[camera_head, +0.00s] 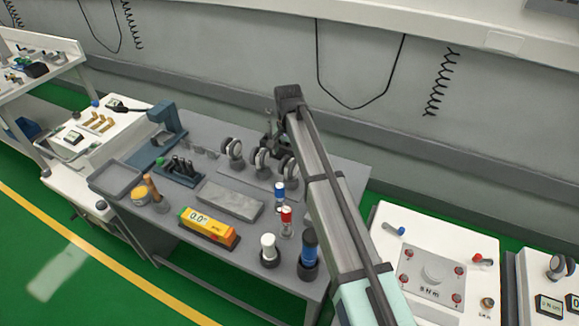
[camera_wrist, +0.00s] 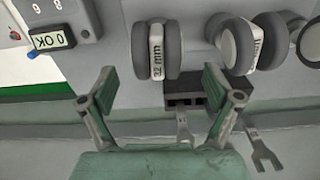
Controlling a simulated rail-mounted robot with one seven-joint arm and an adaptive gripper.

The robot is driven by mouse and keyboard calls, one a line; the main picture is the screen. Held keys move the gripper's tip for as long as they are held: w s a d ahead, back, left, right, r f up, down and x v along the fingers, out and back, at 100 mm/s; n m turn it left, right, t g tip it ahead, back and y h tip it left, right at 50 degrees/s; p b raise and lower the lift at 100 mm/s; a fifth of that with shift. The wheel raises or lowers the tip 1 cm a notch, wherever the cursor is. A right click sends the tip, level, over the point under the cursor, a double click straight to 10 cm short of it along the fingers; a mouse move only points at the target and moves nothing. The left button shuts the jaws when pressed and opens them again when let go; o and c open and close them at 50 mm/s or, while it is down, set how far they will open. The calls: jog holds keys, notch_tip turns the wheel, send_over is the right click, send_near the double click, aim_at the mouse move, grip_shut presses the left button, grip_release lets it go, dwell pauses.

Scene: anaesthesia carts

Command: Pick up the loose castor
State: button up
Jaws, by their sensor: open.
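Three twin-wheel castors with grey tyres stand in a row on the bench in the head view: a left one (camera_head: 232,150), a middle one (camera_head: 262,160) and a right one (camera_head: 287,168). In the wrist view, a castor marked 32 mm (camera_wrist: 156,52) is ahead of my gripper (camera_wrist: 160,85), roughly between the fingers and apart from them. A second castor (camera_wrist: 238,45) is to its right, and a third is cut by the right edge. I cannot tell which one is the loose castor. My gripper is open and empty, above the back of the bench.
A dark slotted block (camera_wrist: 190,92) and a spanner (camera_wrist: 262,150) lie near the right finger. The bench also holds a yellow meter (camera_head: 208,226), a blue-capped container (camera_head: 308,255) and a grey tray (camera_head: 117,180). A white cart (camera_head: 440,230) stands right; a wall runs behind.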

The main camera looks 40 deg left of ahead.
aim_at(290, 165)
jog(key=shift+w+d+f+p, duration=0.1)
jog(key=shift+f+p, duration=0.5)
jog(key=shift+f, duration=0.85)
jog(key=shift+w+d+f+p, duration=0.1)
jog(key=shift+f+p, duration=0.5)
jog(key=shift+f, duration=0.85)
jog(key=c, duration=1.2)
